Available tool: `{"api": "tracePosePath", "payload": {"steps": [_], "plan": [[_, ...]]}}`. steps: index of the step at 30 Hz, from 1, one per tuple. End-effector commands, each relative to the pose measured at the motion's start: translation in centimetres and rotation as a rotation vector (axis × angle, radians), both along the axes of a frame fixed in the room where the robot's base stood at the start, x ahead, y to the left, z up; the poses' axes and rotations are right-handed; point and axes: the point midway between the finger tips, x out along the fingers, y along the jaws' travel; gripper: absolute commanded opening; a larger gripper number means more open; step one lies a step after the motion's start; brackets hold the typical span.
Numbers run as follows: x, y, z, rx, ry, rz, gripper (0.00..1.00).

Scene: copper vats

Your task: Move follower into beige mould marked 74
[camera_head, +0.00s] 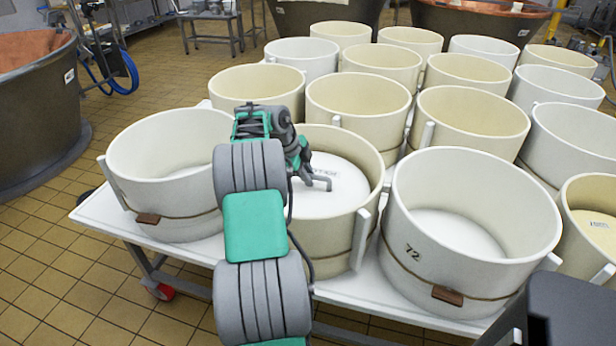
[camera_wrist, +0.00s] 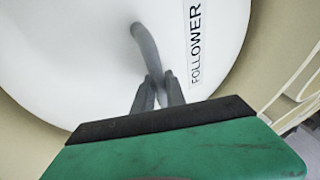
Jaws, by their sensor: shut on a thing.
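The follower (camera_head: 343,196) is a white disc with a grey bent handle and the printed word FOLLOWER. It lies inside the front middle beige mould (camera_head: 328,232), below the rim; I cannot tell whether it rests on the bottom. My arm hides that mould's front left and any number on it. My gripper (camera_head: 312,178) reaches down over the mould and is shut on the follower's handle. In the wrist view, the fingertips (camera_wrist: 158,88) close on the handle, with the disc (camera_wrist: 70,55) beyond and the beige wall (camera_wrist: 278,60) at the right.
A white mould (camera_head: 172,205) stands at the left and a white mould marked 72 (camera_head: 455,275) at the right, both close by. Several beige and white moulds fill the white table (camera_head: 108,212) behind. A copper vat (camera_head: 40,115) stands at the far left, with tiled floor between.

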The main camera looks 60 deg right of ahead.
Motion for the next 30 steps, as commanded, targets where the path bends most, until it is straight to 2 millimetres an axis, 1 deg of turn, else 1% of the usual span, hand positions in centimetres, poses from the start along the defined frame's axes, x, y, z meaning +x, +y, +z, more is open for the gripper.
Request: {"api": "tracePosePath", "payload": {"steps": [1,23,29,30], "plan": [[0.08,-0.16,0.29,-0.007,-0.004,0.000,0.00],[0.08,-0.16,-0.57,-0.007,-0.004,0.000,0.00],[0.08,-0.15,-0.48,-0.007,-0.004,0.000,0.00],[0.08,-0.15,-0.48,-0.007,-0.004,0.000,0.19]]}}
